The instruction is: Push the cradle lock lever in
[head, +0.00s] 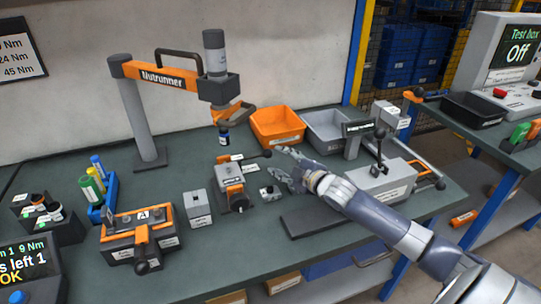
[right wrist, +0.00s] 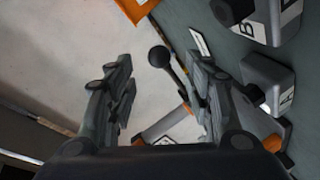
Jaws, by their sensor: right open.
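The cradle (head: 230,174), a small grey and orange fixture, stands mid-bench. A lever with a black ball knob (head: 267,153), which looks like its lock lever, sticks out from its top toward the right. My right gripper (head: 281,168) is just right of the cradle, close to the knob. In the right wrist view my right gripper (right wrist: 160,70) is open and empty. There the black knob (right wrist: 158,57) and its stem show between the fingers in the picture; I cannot tell whether they touch. My left gripper is not in view.
The nutrunner (head: 215,85) hangs above the cradle. An orange bin (head: 277,143) and a grey bin (head: 325,146) stand behind. A grey block (head: 198,208) and an orange-framed fixture (head: 112,236) stand left. Another fixture with an upright knobbed lever (head: 380,135) stands right.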

